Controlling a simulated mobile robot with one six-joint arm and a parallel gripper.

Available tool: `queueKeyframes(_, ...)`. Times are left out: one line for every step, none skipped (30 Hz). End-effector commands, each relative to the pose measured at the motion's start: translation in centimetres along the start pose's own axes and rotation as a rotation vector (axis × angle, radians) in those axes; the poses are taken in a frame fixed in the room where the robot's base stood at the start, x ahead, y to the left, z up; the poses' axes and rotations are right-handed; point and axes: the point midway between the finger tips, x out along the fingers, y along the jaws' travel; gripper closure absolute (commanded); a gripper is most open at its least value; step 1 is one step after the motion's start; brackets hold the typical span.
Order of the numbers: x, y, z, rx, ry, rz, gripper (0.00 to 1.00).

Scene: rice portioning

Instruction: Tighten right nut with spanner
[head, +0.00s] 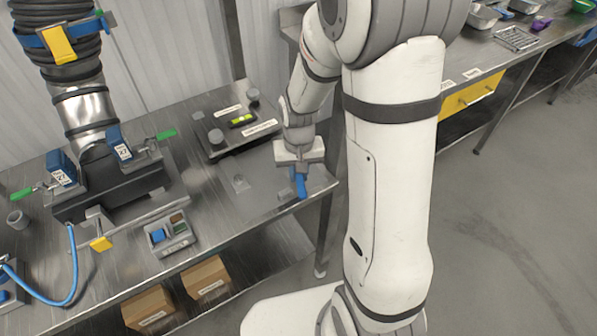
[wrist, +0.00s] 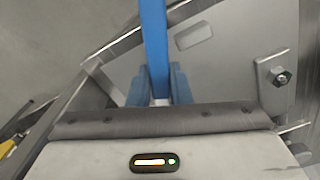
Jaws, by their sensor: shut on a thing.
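My gripper (head: 300,172) is over the right end of the steel bench. In the wrist view, its blue fingers (wrist: 159,84) are shut on a long flat blue bar, seemingly the handle of the spanner (wrist: 154,40). The bar runs from between the fingers out past the top edge, so its far end is out of view. In the head view, blue shows below my gripper, but spanner and fingers are hard to separate.
The steel bench (head: 215,240) holds a pipe fixture with blue labelled blocks (head: 120,142), a parts tray (head: 172,238) and a dark plate with a green level (head: 242,120). Cardboard boxes (head: 206,278) sit below.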

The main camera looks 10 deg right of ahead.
Motion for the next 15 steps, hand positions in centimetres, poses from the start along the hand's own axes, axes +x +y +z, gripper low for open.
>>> queueKeyframes(-0.17, 0.00, -0.02, 0.000, 0.001, 0.000, 1.00)
queueKeyframes(-0.21, 0.00, -0.02, 0.000, 0.001, 0.000, 1.00)
queueKeyframes(-0.27, 0.00, -0.02, 0.000, 0.001, 0.000, 1.00)
queueKeyframes(-0.32, 0.00, -0.02, 0.000, 0.001, 0.000, 1.00)
queueKeyframes(-0.36, 0.00, -0.02, 0.000, 0.001, 0.000, 1.00)
queueKeyframes(-0.42, 0.00, -0.02, 0.000, 0.001, 0.000, 1.00)
queueKeyframes(-0.46, 0.00, -0.02, 0.000, 0.001, 0.000, 1.00)
queueKeyframes(-0.51, 0.00, -0.02, 0.000, 0.001, 0.000, 1.00)
queueKeyframes(-0.57, 0.00, -0.02, 0.000, 0.000, 0.000, 1.00)
queueKeyframes(-0.61, 0.00, -0.02, 0.000, 0.000, 0.000, 1.00)
queueKeyframes(-0.66, 0.00, -0.02, 0.000, 0.000, 0.000, 1.00)
queueKeyframes(-0.72, 0.00, -0.01, 0.000, 0.000, 0.000, 1.00)
queueKeyframes(-0.76, 0.00, -0.02, 0.000, 0.000, 0.000, 1.00)
queueKeyframes(-0.81, 0.00, -0.01, 0.000, 0.000, 0.000, 1.00)
queueKeyframes(-0.87, 0.00, -0.02, 0.000, 0.000, 0.000, 1.00)
